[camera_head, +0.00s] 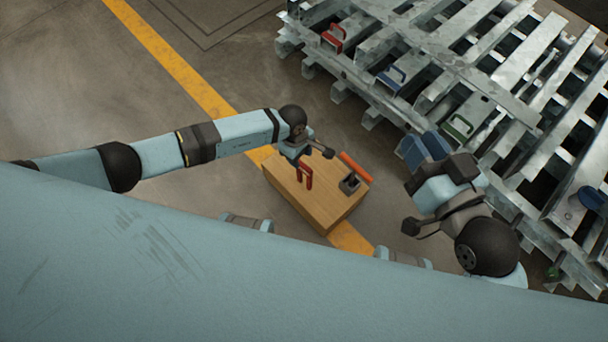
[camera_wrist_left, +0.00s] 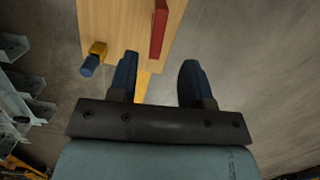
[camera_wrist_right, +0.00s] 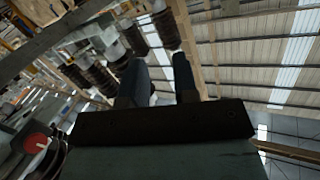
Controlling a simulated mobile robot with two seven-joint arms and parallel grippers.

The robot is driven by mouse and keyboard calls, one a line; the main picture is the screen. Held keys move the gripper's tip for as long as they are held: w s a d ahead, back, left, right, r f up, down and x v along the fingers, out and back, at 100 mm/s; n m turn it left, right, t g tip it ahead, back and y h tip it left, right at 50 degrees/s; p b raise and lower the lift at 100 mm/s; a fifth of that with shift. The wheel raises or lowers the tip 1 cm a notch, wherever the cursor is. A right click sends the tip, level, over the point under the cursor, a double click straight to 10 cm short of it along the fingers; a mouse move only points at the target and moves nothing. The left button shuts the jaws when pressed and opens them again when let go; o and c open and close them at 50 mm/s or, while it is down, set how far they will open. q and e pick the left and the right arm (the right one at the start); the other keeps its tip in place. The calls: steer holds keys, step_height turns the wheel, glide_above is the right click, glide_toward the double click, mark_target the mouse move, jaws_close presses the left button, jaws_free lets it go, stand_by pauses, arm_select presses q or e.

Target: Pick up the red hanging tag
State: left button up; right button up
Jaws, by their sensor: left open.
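A red U-shaped piece (camera_head: 306,178) shows on the wooden box, just below my left gripper (camera_head: 298,158). I cannot tell which is the hanging tag. My left gripper also shows there (camera_wrist_left: 158,78), open and empty, apart from the red piece. My right gripper (camera_head: 422,147) is open and empty, right of the box; its parted fingers show in the right wrist view (camera_wrist_right: 157,70).
The wooden box (camera_head: 325,210) stands on the floor across a yellow line. Steel frames (camera_head: 460,60) with red, blue and green handles fill the upper right.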

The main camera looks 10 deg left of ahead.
mark_target(304, 166)
arm_select(q)
steer(key=f, duration=0.3)
steer(key=shift+s+d+b, duration=0.1)
steer(key=shift+d+b, duration=0.15)
steer(key=shift+b, duration=0.15)
steer(key=f+b, duration=0.1)
steer(key=f, duration=0.1)
steer(key=d+f+b, duration=0.1)
steer(key=f+b, duration=0.1)
steer(key=shift+s+f, duration=0.15)
steer(key=shift+f, duration=0.25)
steer(key=shift+d+f, duration=0.1)
steer(key=shift+f, duration=0.1)
steer(key=shift+r, duration=0.1)
jaws_close()
arm_select(e)
steer(key=w+n, duration=0.1)
steer(key=w+d+n+t, duration=0.1)
steer(key=shift+w+d+n, duration=0.1)
steer(key=shift+d+n, duration=0.15)
steer(key=shift+n, duration=0.15)
